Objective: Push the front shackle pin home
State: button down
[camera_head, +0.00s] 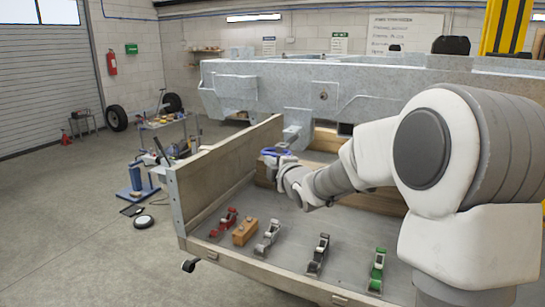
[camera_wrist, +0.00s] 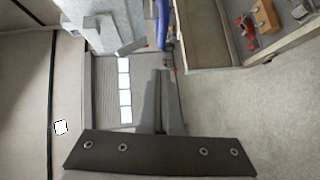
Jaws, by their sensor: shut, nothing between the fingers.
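The galvanised trailer frame (camera_head: 270,88) stands on timber blocks in a wooden-sided tray. A bracket (camera_head: 297,133) hangs from its rail. A blue part (camera_head: 272,152), perhaps the front shackle, sits just below the bracket, beside my gripper. It also shows as an upright blue bar in the wrist view (camera_wrist: 162,25), past my fingertips. My gripper (camera_wrist: 161,72) is shut and empty, with its tips close to the blue part; I cannot tell whether they touch. The front shackle pin cannot be made out in either view. My wrist partly hides this area in the head view.
Several hand tools lie on the tray floor (camera_head: 225,255): a red plane (camera_head: 224,222), a wooden one (camera_head: 245,232), a grey one (camera_head: 268,238), a black one (camera_head: 318,255) and a green one (camera_head: 377,269). The tray's side board (camera_head: 222,172) rises left of my gripper.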

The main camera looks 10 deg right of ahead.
aim_at(285, 149)
jog(key=shift+w+d+f+p, duration=0.15)
jog(key=shift+w+d+p, duration=0.15)
jog(key=shift+w, duration=0.45)
jog(key=shift+w+d+f+p, duration=0.15)
jog(key=shift+w+d+p, duration=0.2)
jog(key=shift+w, duration=0.35)
jog(key=shift+w+d+f+p, duration=0.15)
jog(key=shift+w+d, duration=0.25)
jog(key=shift+w, duration=0.35)
jog(key=w+d, duration=0.1)
jog(key=w, duration=0.1)
jog(key=w+d, duration=0.1)
jog(key=w, duration=0.1)
jog(key=w+d, duration=0.1)
jog(key=d, duration=0.1)
jog(key=shift+w+d, duration=0.1)
jog(key=shift+w, duration=0.3)
jog(key=shift+w+d+r, duration=0.1)
jog(key=shift+d+r, duration=0.05)
jog(key=shift+d, duration=0.05)
